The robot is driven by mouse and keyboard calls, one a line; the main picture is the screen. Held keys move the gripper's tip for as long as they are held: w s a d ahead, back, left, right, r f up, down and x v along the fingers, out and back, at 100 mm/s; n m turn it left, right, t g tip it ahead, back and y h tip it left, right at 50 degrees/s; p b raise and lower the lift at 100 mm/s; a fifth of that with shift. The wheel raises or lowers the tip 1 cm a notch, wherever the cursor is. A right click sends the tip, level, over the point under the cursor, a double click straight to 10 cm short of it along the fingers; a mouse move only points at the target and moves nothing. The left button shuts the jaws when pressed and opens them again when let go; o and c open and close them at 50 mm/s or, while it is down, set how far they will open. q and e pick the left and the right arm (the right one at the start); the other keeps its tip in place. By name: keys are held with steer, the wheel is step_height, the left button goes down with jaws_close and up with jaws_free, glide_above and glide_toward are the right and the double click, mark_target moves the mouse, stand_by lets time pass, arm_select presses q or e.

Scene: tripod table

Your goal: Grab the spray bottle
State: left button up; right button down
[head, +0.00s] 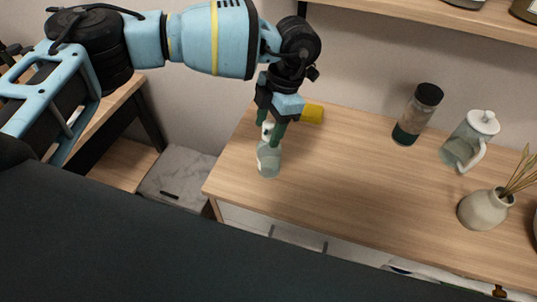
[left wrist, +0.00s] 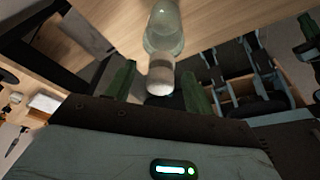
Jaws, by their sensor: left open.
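The spray bottle (head: 268,160) is clear and pale green with a whitish top, and stands near the left end of the wooden table. My left gripper (head: 270,131) comes down over it from above, its green fingers open around the top. In the left wrist view, the bottle (left wrist: 163,40) reaches in from the top, with its pale top between the two open fingers of my left gripper (left wrist: 157,74). I cannot tell whether either finger touches it. My right gripper is not seen in the head view.
A yellow sponge-like block (head: 312,113) lies just behind the gripper. A dark-lidded jar (head: 417,115), a glass pitcher (head: 466,145) and a vase with dry stems (head: 484,209) stand to the right. The table's (head: 330,185) middle is clear. A shelf (head: 430,22) hangs above.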

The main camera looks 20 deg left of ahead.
arm_select(q)
jaws_close()
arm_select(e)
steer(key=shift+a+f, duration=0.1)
arm_select(q)
steer(key=shift+r, duration=0.2)
stand_by(0.4)
